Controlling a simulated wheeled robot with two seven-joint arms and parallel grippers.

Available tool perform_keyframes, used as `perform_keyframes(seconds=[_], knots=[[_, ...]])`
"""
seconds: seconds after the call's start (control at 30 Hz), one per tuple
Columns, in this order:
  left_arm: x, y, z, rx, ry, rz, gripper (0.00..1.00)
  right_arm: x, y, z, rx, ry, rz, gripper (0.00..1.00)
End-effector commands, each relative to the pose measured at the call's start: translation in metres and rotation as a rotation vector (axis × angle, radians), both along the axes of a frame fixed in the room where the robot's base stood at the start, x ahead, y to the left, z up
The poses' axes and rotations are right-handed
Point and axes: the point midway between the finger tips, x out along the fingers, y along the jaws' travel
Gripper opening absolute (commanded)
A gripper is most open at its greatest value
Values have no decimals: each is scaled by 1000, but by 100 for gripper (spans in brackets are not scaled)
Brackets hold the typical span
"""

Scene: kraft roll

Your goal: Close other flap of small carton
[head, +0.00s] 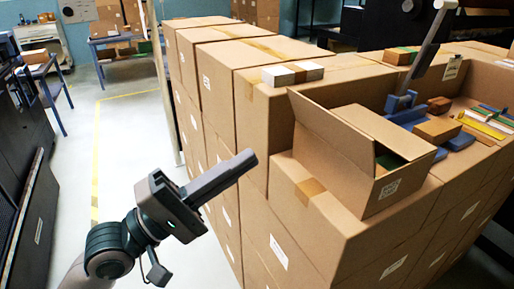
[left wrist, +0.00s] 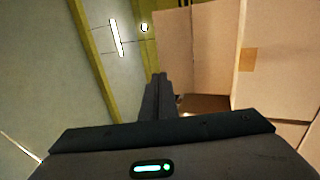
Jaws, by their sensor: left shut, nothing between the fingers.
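The small brown carton (head: 388,186) stands on top of the stacked large boxes in the head view. Its left flap (head: 335,130) stands up and leans outward to the left. Its other long flap (head: 378,132) lies across the far right part of the top. A dark gap with something green inside shows between the two flaps. My left gripper (head: 246,160) is shut and empty, left of the carton and apart from it. Its closed fingers also show in the left wrist view (left wrist: 158,88), with brown cardboard to their right.
Large boxes (head: 300,215) form the surface under the carton. A small white-topped box (head: 292,73) lies behind it. A blue-based tool with a long lever (head: 420,60), brown blocks (head: 437,130) and coloured strips (head: 485,122) lie to the right. Open floor (head: 135,130) is at the left.

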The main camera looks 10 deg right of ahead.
Motion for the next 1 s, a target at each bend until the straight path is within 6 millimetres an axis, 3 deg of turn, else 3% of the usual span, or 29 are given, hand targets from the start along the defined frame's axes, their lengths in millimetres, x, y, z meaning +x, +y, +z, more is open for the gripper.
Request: perform_keyframes(seconds=[0.17, 0.7, 1.0], knots=[[6, -16, 11, -2, -1, -1, 0, -4, -1, 11, -2, 11, 0, 0], [35, -95, 45, 0, 1, 0, 0, -7, -2, 50, -5, 16, 0, 0], [42, -115, 50, 0, -1, 0, 0, -7, -2, 59, -5, 16, 0, 0]])
